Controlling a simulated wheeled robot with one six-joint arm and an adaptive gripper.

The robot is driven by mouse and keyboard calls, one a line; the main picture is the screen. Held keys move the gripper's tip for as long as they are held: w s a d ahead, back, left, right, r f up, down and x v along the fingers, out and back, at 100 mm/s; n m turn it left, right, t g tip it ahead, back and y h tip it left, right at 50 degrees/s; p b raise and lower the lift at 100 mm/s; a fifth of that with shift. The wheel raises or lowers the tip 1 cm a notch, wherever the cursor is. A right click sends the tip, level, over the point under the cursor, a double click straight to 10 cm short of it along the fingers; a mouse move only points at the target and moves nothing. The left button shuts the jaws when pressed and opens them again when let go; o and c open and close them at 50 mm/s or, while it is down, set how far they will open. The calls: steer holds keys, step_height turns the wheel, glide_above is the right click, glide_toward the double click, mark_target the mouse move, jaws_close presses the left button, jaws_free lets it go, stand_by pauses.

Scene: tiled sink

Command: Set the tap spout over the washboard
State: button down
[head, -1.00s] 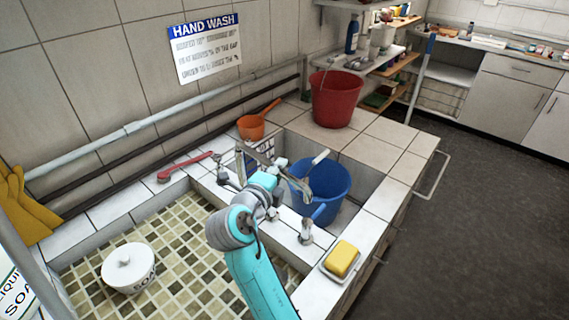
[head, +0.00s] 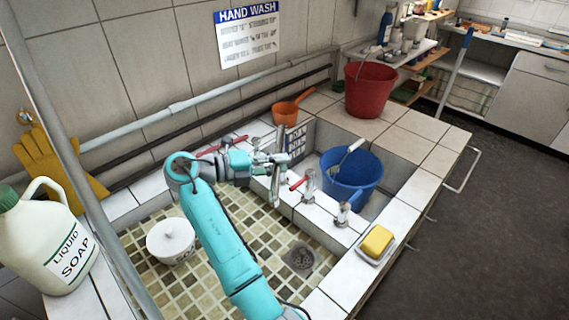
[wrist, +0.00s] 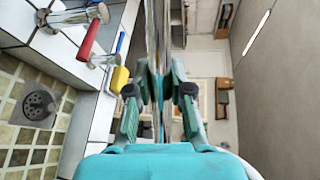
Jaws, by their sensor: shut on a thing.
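The chrome tap spout (head: 276,186) is in my gripper (head: 272,160), which is shut on it. In the head view the spout runs toward the camera, near the divider and the mosaic-tiled left basin. In the wrist view the spout (wrist: 158,60) passes upright between both fingers (wrist: 158,105). A lettered board (head: 298,140), which looks like the washboard, leans at the back left of the right basin, just right of my gripper. Its lower part is hidden. The spout's exact tip is hard to make out.
A red-handled tap (head: 309,187) and a blue-handled tap (head: 343,213) stand on the divider. A blue bucket (head: 352,178) stands in the right basin. Yellow soap (head: 377,240) lies on the front right ledge.

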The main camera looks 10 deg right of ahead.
steer(key=shift+w+a+m+g, duration=0.15)
steer(key=shift+a+m+g, duration=0.15)
steer(key=shift+a+g, duration=0.15)
steer(key=c, duration=1)
jaws_free()
steer(key=shift+c, duration=0.2)
steer(key=shift+r, duration=0.15)
